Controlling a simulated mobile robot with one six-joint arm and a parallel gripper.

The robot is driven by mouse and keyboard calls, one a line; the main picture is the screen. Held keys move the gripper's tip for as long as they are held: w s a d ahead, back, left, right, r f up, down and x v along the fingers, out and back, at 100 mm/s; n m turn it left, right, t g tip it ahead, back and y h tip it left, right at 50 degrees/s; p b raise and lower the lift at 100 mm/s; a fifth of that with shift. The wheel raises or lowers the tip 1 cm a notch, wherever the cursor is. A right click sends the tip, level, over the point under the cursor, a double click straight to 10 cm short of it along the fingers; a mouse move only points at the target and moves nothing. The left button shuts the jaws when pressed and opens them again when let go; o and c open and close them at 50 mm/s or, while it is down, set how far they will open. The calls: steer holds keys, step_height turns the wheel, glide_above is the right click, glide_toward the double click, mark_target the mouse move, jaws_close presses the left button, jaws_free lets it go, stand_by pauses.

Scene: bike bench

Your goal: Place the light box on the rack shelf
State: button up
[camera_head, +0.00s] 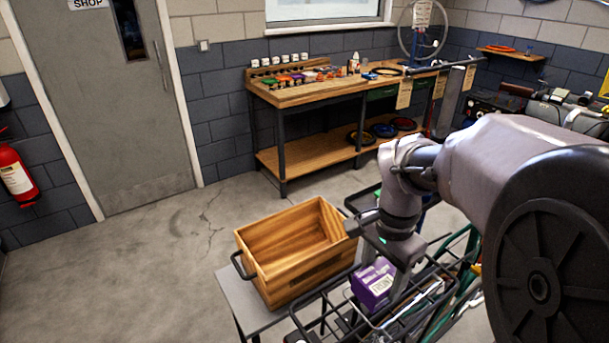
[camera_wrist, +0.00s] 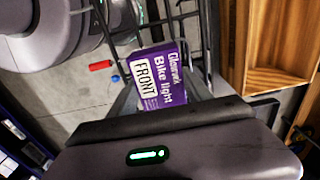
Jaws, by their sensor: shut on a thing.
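The light box (camera_head: 372,287) is a small purple carton; its label reads "Bike light" and "FRONT" in the wrist view (camera_wrist: 172,62). My gripper (camera_head: 382,276) points down and is shut on the box, with its fingers on either side; it also shows in the wrist view (camera_wrist: 160,92). The box is at a black wire basket (camera_head: 318,322); I cannot tell whether it touches the basket. The gripper hides part of the box. Which surface is the rack shelf is not clear; a small wooden wall shelf (camera_head: 512,54) is at the back right.
An open wooden crate (camera_head: 262,258) stands on a grey stand left of the basket. A workbench (camera_head: 300,94) with cups, coloured items and a lower shelf (camera_head: 300,157) is at the back wall. Green and red tubing lies right of the basket. The floor at left is clear.

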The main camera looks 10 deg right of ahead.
mark_target(380, 283)
steer(key=shift+w+d+f+b, duration=0.2)
steer(key=shift+f+b, duration=0.45)
steer(key=shift+f, duration=0.35)
steer(key=shift+w+d+f+b, duration=0.1)
steer(key=shift+w+f+b, duration=0.1)
steer(key=shift+f+b, duration=0.6)
steer(key=o, duration=1.5)
steer(key=shift+f+p, duration=0.15)
steer(key=shift+p, duration=0.15)
steer(key=shift+c, duration=0.2)
